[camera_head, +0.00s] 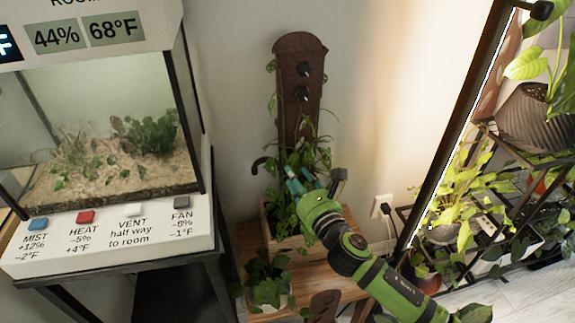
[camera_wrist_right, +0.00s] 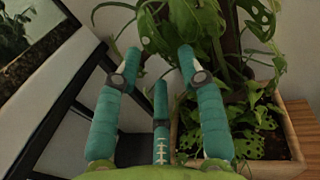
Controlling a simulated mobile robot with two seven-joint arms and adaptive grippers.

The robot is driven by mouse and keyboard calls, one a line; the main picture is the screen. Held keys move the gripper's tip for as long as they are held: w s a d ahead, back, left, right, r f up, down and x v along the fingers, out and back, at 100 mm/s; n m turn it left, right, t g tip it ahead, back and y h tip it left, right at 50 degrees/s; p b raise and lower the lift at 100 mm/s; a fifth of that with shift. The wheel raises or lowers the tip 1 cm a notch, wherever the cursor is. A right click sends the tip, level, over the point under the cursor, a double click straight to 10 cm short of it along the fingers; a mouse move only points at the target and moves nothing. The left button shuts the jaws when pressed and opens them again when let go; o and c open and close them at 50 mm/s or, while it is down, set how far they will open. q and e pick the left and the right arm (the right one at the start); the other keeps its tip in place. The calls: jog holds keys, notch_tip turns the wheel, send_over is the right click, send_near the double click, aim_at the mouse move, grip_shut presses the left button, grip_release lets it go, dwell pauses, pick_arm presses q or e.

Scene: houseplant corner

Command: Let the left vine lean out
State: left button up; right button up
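A dark brown board (camera_head: 299,48) with two black knobs (camera_head: 303,69) stands upright in a wooden planter (camera_head: 268,222). Vines climb it; a thin left vine (camera_head: 271,85) runs along its left edge, and fuller leaves (camera_head: 300,155) crowd its lower part. A dark hooked arm (camera_head: 258,164) sticks out left, and a dark piece (camera_head: 338,180) shows at right. My right gripper (camera_head: 300,183) is among the lower leaves, hiding part of them. In the wrist view its teal fingers (camera_wrist_right: 158,58) are apart, with leaves beyond and nothing clearly held. My left gripper is out of view.
A glass terrarium (camera_head: 95,130) with labelled buttons (camera_head: 85,217) stands at left on a black stand. A small potted plant (camera_head: 268,285) sits in front of the planter. A plant rack (camera_head: 440,120) with several pots is at right, by a wall outlet (camera_head: 382,205).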

aim_at(286, 163)
jog(key=x, duration=0.5)
jog(key=shift+w+a+b, duration=0.15)
jog(key=shift+w+b, duration=0.25)
grip_shut()
